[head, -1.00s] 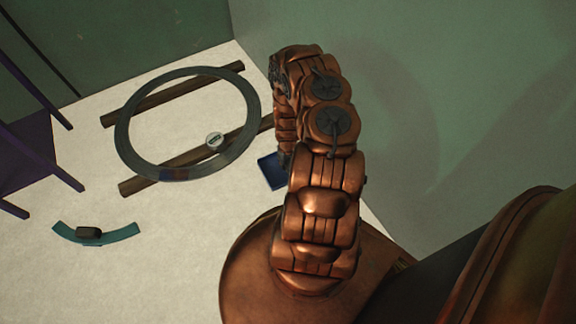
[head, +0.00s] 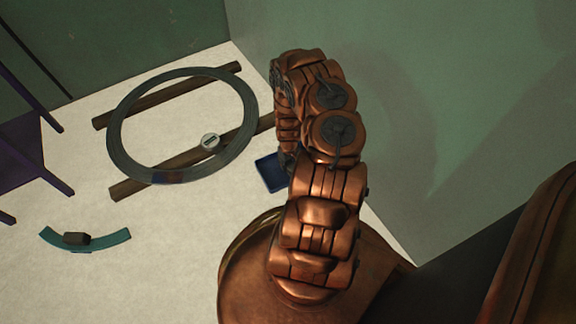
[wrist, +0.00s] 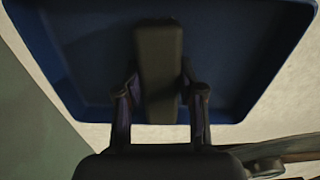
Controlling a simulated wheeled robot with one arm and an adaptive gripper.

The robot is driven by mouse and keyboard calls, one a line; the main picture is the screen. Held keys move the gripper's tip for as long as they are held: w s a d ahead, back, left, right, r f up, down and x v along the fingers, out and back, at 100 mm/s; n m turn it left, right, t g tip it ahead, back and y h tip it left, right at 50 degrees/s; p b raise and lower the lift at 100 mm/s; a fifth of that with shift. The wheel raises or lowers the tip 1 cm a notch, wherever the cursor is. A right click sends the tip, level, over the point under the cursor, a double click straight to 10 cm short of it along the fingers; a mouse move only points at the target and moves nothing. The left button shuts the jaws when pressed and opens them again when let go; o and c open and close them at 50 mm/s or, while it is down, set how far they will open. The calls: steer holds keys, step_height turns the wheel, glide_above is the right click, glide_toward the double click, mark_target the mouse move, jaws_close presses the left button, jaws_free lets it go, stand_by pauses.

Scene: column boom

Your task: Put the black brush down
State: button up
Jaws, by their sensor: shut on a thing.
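The black brush (wrist: 158,55) is a dark oblong block in the wrist view. My gripper (wrist: 160,88) is shut on it, with one finger on each side. The brush is over the blue tray (wrist: 230,45), which fills much of the wrist view. I cannot tell whether the brush touches the tray floor. In the head view the blue tray (head: 268,172) shows partly beside my arm, on the pale floor. My gripper and the brush are hidden behind my arm there.
A teal curved piece (head: 112,240) carries a dark block (head: 76,238). Purple-legged furniture (head: 25,145) stands at left. A green wall (head: 420,100) rises at right.

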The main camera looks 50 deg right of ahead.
steer(key=o, duration=1.1)
steer(key=shift+f, duration=0.1)
